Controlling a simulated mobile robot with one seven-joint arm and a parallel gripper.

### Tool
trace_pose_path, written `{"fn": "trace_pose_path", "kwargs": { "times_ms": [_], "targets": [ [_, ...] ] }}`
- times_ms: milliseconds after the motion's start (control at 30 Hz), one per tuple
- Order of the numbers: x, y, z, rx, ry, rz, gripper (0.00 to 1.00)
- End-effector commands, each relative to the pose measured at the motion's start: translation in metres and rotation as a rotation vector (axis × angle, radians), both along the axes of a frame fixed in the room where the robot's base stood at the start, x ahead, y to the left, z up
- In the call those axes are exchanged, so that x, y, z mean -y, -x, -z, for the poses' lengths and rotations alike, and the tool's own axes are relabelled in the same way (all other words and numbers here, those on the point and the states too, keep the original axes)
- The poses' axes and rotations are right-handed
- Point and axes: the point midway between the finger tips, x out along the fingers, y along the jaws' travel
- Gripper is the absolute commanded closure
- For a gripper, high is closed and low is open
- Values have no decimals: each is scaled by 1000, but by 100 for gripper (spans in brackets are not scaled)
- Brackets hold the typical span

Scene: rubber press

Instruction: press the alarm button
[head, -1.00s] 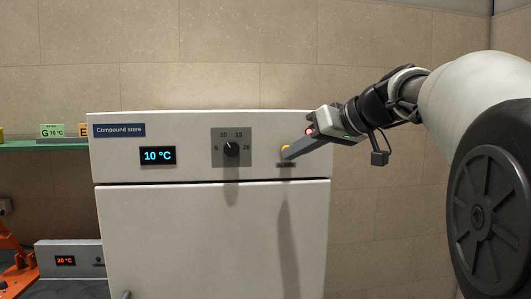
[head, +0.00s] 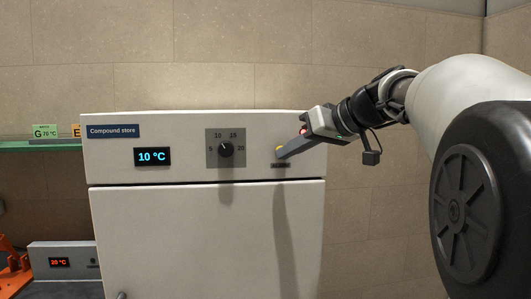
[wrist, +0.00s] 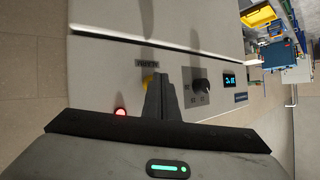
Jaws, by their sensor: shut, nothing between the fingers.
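The alarm button is a small yellow button (head: 279,149) on the right of the cabinet's white front panel, above a dark label (head: 280,165). My gripper (head: 283,154) is shut and empty, its fingertips at the button and covering part of it. In the wrist view the yellow button (wrist: 148,81) shows just left of the shut fingers (wrist: 158,78). I cannot tell whether the fingertips touch it. A red lit lamp (head: 303,132) sits up and right of the button, partly hidden by my gripper; it also shows in the wrist view (wrist: 120,112).
The Compound store cabinet (head: 210,235) carries a dial (head: 226,149) and a display (head: 152,157) reading 10 °C, left of the button. A green shelf (head: 40,146) with labelled cards and a unit (head: 63,261) showing 20 °C stand left. Wall is bare to the right.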

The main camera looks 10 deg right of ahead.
Motion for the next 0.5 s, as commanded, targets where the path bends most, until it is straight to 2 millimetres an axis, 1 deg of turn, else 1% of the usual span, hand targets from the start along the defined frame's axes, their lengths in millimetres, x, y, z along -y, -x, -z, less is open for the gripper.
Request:
{"fn": "trace_pose_path", "kwargs": {
  "times_ms": [500],
  "targets": [
    [0,-7,0,0,1,1,100]
  ]
}}
